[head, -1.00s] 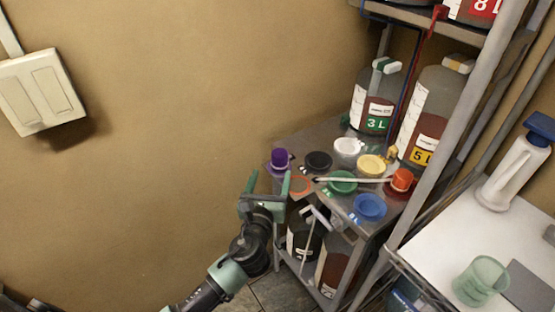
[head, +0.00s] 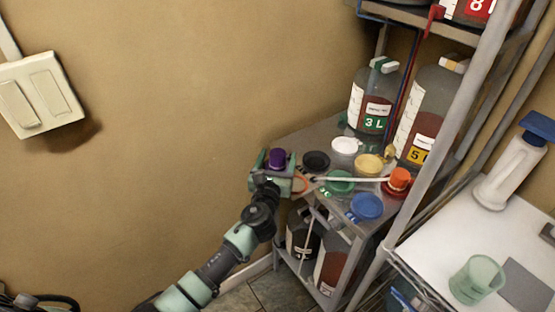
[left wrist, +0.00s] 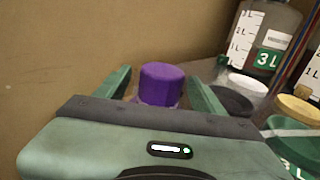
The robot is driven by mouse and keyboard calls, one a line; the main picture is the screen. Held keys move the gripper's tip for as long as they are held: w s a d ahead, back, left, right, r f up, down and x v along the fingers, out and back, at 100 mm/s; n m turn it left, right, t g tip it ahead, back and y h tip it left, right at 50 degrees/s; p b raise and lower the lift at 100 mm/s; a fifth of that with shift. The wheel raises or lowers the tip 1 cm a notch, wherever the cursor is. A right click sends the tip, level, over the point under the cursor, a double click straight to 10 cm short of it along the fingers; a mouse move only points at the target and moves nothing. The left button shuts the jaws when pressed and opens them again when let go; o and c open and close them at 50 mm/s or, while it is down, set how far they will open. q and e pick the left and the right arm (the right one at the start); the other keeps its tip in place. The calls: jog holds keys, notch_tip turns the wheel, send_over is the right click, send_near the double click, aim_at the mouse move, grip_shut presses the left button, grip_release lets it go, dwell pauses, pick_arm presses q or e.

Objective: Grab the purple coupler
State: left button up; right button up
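The purple coupler (head: 277,158) stands at the left corner of the grey shelf top, near the wall. It also shows in the left wrist view (left wrist: 162,84), upright with a ribbed side; its lower part is hidden behind the gripper body. My left gripper (head: 275,161) is at the coupler, with one finger on each side of it. In the left wrist view the fingers (left wrist: 160,79) are spread, with a gap visible on both sides of the coupler. My right gripper is in no view.
Black (head: 316,161), white (head: 346,146), yellow (head: 370,164), green (head: 338,186) and blue (head: 366,206) lids lie to the right, with an orange cap (head: 399,180). A pale rod (head: 350,179) crosses the shelf top. The 3 L bottle (head: 374,95) stands behind.

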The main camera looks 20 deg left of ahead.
pick_arm(q)
grip_shut()
jog(key=shift+r, duration=0.1)
